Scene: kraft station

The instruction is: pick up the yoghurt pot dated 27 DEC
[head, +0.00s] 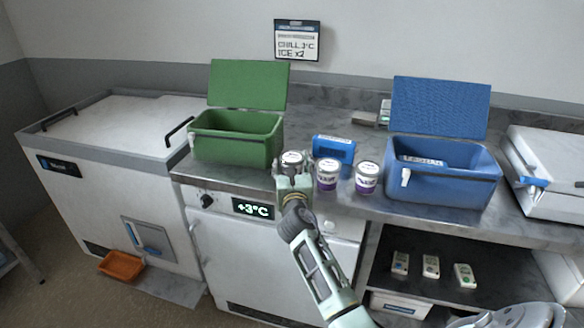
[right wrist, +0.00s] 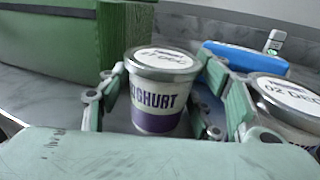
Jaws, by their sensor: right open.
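Three yoghurt pots with white and purple labels and grey-rimmed lids stand in a row on the counter. My right gripper (head: 292,174) is open around the left pot (head: 291,158), with a finger on each side. In the right wrist view this pot (right wrist: 157,100) stands upright between the fingers; its lid text is partly readable and ends in "7 DEC". The middle pot (head: 327,174) stands close to the right finger; a lid reading "02 DEC" (right wrist: 287,97) shows at the right of the wrist view. The right pot (head: 367,178) has no readable date. My left gripper is not in view.
An open green cool box (head: 235,148) stands behind left, an open blue one (head: 445,180) to the right. A blue pack (head: 334,149) lies behind the pots. The counter's front edge, above the +3°C display (head: 253,209), is close to the pots.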

